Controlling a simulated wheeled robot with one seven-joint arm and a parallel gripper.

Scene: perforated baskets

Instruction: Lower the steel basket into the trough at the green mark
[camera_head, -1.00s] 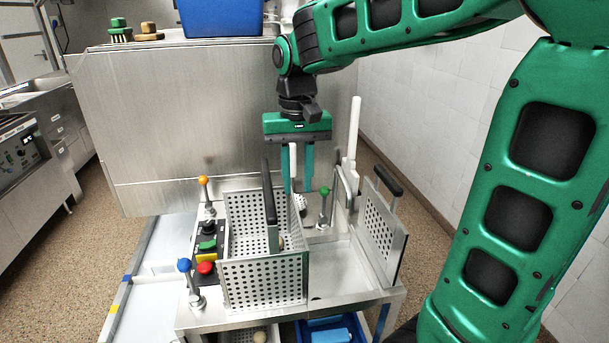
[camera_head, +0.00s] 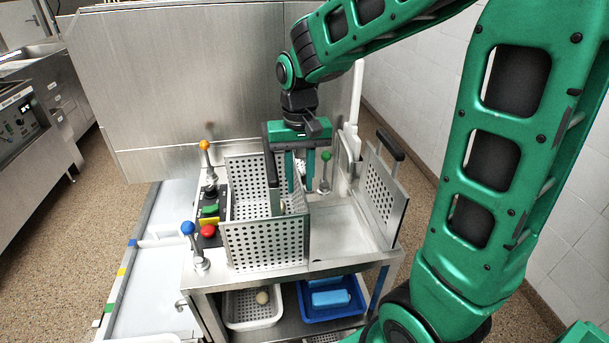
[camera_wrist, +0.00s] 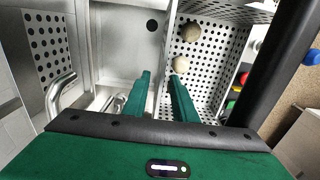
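The perforated steel basket (camera_head: 265,245) stands upright on the left part of the steel cart, with a dark bar handle (camera_head: 270,172) above it. My gripper (camera_head: 299,188) points down near the basket's right wall. Two pale round items (camera_wrist: 190,33) lie in the basket there. A green-knobbed lever (camera_head: 325,157) stands just right of my gripper. An open steel trough (camera_head: 345,238) lies to the right of the basket.
A perforated panel with a black handle (camera_head: 390,145) stands at the trough's right side. Orange (camera_head: 205,146) and blue (camera_head: 188,228) levers and a button box (camera_head: 209,210) flank the basket's left. A white tray (camera_head: 240,321) and blue bin (camera_head: 355,310) sit on the lower shelf.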

